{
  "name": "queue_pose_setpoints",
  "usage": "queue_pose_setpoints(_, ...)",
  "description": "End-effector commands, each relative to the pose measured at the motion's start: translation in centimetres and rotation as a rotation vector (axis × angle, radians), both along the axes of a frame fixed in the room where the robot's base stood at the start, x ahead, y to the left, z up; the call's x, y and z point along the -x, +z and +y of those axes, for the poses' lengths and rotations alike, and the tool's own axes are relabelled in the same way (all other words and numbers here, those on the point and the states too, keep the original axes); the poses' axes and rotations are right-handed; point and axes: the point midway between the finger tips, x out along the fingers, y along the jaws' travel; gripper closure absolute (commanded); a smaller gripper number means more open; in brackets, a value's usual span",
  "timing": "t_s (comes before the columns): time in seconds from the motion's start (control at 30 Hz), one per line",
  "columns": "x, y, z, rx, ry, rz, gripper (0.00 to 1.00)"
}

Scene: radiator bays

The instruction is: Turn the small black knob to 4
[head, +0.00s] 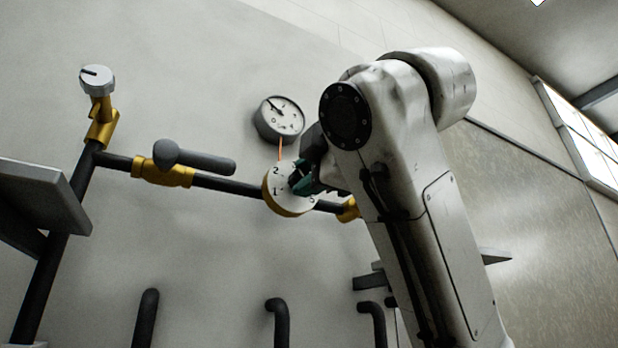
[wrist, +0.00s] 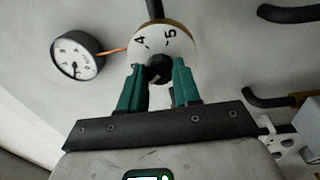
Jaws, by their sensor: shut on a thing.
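The small black knob (wrist: 158,68) sits at the centre of a round white dial (wrist: 160,36) with a tan rim. My gripper (wrist: 159,82) has its two green fingers closed on the knob's sides. The wrist view shows the numerals 4 and 5 on the dial; the fingers hide its lower part. In the head view the dial (head: 277,182) shows 2 and 1 on its left, and my gripper (head: 300,184) covers much of its right side. A thin orange strip (wrist: 113,50) reaches the dial's edge, nearer 4 than 5. The knob's exact setting is unclear.
A round gauge (head: 279,117) is on the wall just above the dial. A dark pipe (head: 232,187) with brass fittings carries a lever handle (head: 195,160) to the left. A white-capped valve (head: 97,80) stands at upper left. A grey shelf (head: 40,193) juts at far left.

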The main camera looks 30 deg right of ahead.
Motion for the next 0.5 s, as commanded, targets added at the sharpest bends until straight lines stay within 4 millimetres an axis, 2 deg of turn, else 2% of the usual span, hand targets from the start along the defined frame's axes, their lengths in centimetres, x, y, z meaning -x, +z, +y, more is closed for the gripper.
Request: queue_pose_setpoints(0.5,-0.02,-0.27,0.11,-0.492,-0.002,0.005,0.98)
